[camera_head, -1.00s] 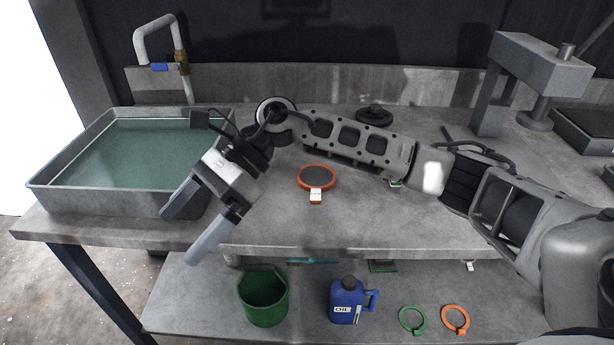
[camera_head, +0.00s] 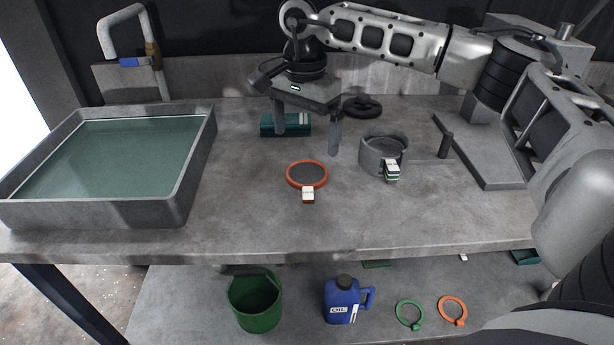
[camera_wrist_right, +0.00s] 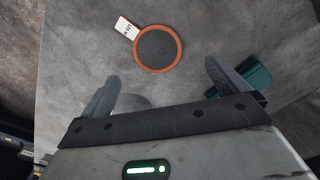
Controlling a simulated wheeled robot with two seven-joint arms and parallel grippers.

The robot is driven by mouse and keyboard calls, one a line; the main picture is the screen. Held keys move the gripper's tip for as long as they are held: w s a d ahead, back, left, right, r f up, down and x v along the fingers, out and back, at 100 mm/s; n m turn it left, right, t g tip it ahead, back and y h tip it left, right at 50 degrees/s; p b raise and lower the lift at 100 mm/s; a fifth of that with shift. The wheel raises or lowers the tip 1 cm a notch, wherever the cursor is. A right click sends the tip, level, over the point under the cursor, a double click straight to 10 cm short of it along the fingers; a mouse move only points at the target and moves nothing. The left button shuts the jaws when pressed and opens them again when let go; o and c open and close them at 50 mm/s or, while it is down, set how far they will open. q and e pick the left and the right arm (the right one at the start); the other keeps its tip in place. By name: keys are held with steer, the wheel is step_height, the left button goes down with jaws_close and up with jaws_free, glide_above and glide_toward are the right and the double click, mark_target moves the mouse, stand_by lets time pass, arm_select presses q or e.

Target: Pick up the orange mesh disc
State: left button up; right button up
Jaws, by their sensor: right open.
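The orange mesh disc (camera_head: 307,174) lies flat on the grey workbench, with an orange rim, a dark mesh middle and a white tag at its front edge. It also shows in the right wrist view (camera_wrist_right: 158,49), beyond the fingers and apart from them. My right gripper (camera_head: 307,145) is open and empty above the bench, just behind the disc, with its fingers pointing down. In the right wrist view its two fingers (camera_wrist_right: 166,85) stand wide apart. My left gripper is not in view.
A water-filled metal tray (camera_head: 196,165) stands at the left. A grey round vessel (camera_head: 383,156) with a tag sits right of the disc. A teal box (camera_head: 285,125) and a black round piece (camera_head: 362,106) are behind. A green bucket (camera_head: 256,303) and blue oil can (camera_head: 345,301) are below.

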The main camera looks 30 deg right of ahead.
mark_target(306, 173)
steer(key=f, duration=0.7)
steer(key=shift+s+a+f, duration=0.15)
steer(key=shift+s+a, duration=0.05)
steer(key=shift+s, duration=0.15)
steer(key=c, duration=1.1)
